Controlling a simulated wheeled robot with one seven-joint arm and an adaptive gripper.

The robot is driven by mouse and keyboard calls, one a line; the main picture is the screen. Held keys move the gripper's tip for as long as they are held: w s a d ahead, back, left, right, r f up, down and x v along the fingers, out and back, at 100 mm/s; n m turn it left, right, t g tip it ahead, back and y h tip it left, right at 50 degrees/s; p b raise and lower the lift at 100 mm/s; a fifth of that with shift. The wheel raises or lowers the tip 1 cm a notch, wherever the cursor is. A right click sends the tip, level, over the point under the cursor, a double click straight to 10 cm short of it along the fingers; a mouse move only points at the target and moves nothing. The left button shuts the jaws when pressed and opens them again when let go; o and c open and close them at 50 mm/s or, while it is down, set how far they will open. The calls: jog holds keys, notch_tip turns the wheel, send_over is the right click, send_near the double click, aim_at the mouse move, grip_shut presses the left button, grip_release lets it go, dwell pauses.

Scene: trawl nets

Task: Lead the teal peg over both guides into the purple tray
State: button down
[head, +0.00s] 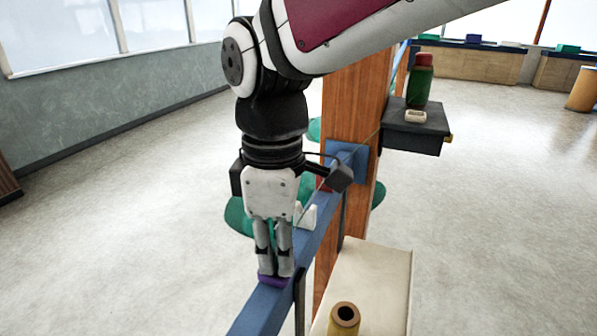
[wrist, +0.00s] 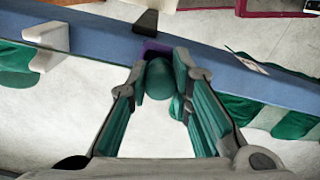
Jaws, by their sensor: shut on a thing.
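My gripper (head: 276,270) points down over the blue rail and is shut on the teal peg (head: 271,229), which shows only as a strip between the fingers. In the wrist view the peg (wrist: 160,80) sits between the two finger pads. The purple tray (head: 268,281) is on the rail right at the fingertips; in the wrist view only a piece of the tray (wrist: 153,47) shows behind the peg. I cannot tell whether the peg touches it. A white forked guide (head: 308,216) stands on the rail behind my gripper. A white guide (wrist: 46,38) also shows at left in the wrist view.
A wooden post (head: 353,130) rises behind the rail. A dark shelf (head: 416,130) on it holds a green bottle (head: 420,85). A cream table (head: 372,285) with a yellow spool (head: 344,318) stands right of the rail. Green net floats (head: 238,216) hang behind. Open floor lies left.

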jog(key=shift+f, duration=0.4)
dwell(0.4)
jog(key=c, duration=1.4)
grip_release()
jog(key=shift+o, duration=0.2)
jog(key=shift+r, duration=0.1)
notch_tip(320, 180, up, 12)
